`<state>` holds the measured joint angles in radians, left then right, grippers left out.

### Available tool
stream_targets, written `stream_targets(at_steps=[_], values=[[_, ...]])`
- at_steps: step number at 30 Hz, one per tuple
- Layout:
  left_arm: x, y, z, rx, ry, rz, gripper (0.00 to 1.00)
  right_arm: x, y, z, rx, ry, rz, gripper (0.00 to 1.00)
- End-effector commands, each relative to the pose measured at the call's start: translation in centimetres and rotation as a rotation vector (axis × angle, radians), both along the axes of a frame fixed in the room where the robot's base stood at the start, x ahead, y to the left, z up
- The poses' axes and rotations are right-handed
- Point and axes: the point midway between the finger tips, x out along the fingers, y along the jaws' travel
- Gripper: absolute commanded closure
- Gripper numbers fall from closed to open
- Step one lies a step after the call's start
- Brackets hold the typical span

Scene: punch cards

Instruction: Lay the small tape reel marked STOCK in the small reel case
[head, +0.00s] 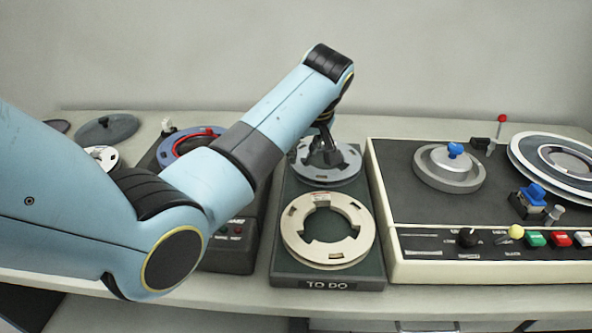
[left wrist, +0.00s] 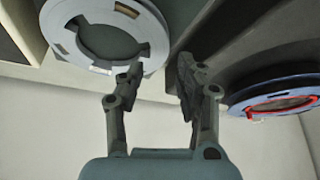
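My left gripper (head: 326,158) points down over the grey reel (head: 326,165) at the back of the dark TO DO tray (head: 284,262). In the left wrist view, its two fingers (left wrist: 160,65) stand apart at the rim of a pale reel (left wrist: 70,50). One finger overlaps the rim and the other is outside it; no contact is clear. A cream reel (head: 328,231) lies at the front of the tray. I cannot read STOCK on any reel. I cannot identify the small reel case; my arm hides part of the left side. My right gripper is not in view.
A tape machine (head: 487,271) with reels, a red-topped lever and buttons stands right of the tray. A dark unit with a blue-and-red reel (head: 184,146) is partly behind my arm. A dark disc (head: 107,130) and a white reel (head: 103,157) lie at left.

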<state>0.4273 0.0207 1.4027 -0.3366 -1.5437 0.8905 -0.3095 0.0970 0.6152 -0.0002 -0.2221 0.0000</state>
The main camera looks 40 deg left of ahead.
Motion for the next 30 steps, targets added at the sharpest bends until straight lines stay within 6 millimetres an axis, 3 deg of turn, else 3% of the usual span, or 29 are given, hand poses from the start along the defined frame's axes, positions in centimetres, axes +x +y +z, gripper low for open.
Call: stream_targets(at_steps=[1,8,12,18,30], values=[[0.1,0.3,-1.2,0.001,0.001,0.000,0.65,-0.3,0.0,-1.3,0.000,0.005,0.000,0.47],[0.8,1.1,-3.4,0.002,0.000,0.000,0.65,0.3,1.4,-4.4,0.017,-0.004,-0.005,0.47],[1.2,1.7,-4.4,0.001,0.001,0.000,0.65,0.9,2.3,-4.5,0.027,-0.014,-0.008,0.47],[1.6,2.2,-5.5,0.001,0.000,-0.001,0.65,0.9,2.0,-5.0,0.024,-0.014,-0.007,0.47],[1.7,2.3,-5.8,0.001,0.000,-0.001,0.66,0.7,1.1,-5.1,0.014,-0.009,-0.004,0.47]])
